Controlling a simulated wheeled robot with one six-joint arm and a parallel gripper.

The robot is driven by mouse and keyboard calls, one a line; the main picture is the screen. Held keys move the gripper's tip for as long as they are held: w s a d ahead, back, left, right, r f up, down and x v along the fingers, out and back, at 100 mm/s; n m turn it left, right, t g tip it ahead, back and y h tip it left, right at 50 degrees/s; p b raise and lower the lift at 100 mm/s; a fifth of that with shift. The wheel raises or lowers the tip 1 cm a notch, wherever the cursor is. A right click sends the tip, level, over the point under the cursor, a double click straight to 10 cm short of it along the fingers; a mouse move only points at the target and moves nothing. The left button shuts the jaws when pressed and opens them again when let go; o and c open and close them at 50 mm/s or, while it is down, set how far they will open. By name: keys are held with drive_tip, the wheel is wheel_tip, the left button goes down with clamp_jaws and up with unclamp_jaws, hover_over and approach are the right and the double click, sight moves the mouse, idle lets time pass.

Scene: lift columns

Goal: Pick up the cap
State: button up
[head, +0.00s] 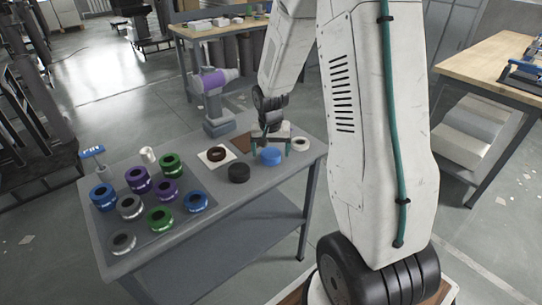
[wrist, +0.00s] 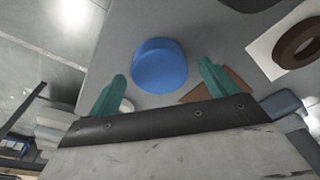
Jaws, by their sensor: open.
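A round blue cap (head: 271,157) stands on the grey table near its right end. In the wrist view the blue cap (wrist: 159,66) lies between and just beyond the two green fingertips. My gripper (head: 270,146) is open and empty, just behind and above the blue cap in the head view. The green fingers (wrist: 162,72) stand apart on both sides of the cap, with no contact that I can make out. A black round cap (head: 238,173) sits to the left of the blue one.
A brown ring (head: 217,154) lies on a white square left of the gripper, and a white ring (head: 300,144) lies to the right. Several coloured cylinders (head: 160,218) fill the left of the table (head: 262,192). A purple-and-grey machine (head: 216,90) stands behind.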

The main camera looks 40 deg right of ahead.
drive_tip(key=c, duration=1.1)
drive_tip(key=shift+r, duration=0.1)
